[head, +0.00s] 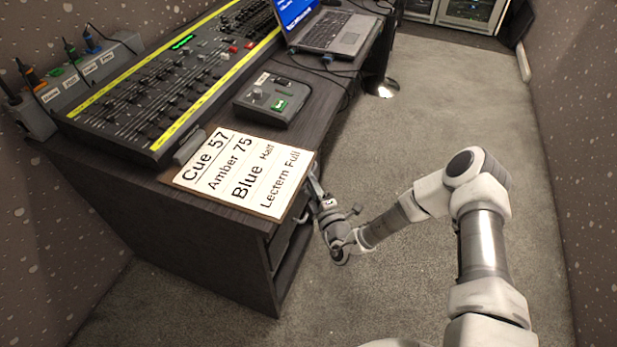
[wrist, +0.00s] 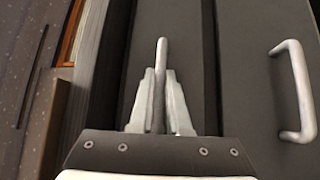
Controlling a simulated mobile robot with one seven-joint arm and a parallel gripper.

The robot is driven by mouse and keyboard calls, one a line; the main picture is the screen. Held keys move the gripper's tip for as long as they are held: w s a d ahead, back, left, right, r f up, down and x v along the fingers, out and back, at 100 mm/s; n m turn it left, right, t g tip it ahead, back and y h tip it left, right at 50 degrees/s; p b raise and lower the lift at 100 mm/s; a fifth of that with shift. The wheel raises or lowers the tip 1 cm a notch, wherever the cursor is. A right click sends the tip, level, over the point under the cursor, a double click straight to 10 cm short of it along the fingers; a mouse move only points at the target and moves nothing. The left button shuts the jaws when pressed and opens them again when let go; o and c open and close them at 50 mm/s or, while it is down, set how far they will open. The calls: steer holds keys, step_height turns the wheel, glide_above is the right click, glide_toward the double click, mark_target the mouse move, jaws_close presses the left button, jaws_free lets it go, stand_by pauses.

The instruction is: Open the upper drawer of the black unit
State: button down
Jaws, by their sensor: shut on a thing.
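The black unit (head: 190,235) stands under the desk top at the left in the head view, its drawer side turned toward my arm. My gripper (head: 316,185) is at that side, just right of the cue board. In the wrist view my gripper (wrist: 160,75) is shut on the bar handle (wrist: 162,48) of the upper drawer (wrist: 190,50). The lower drawer (wrist: 250,90) with its pale bar handle (wrist: 295,90) is to the right in that view. I cannot tell whether the upper drawer stands slightly out; its front is mostly hidden in the head view.
A cue board (head: 240,172) lies at the desk corner above my gripper. A fader console (head: 170,85), a small control box (head: 275,100) and a laptop (head: 330,35) are on the desk. The carpet (head: 440,110) right of the desk is clear.

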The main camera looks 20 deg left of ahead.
stand_by(0.8)
steer(key=s+d+p, duration=0.2)
steer(key=d+p, duration=0.1)
steer(key=d, duration=2.6)
steer(key=shift+s, duration=0.2)
steer(key=c, duration=0.9)
jaws_free()
steer(key=p+v, duration=0.1)
steer(key=v, duration=1.6)
steer(key=shift+s+d+f+p, duration=0.15)
steer(key=shift+p, duration=0.15)
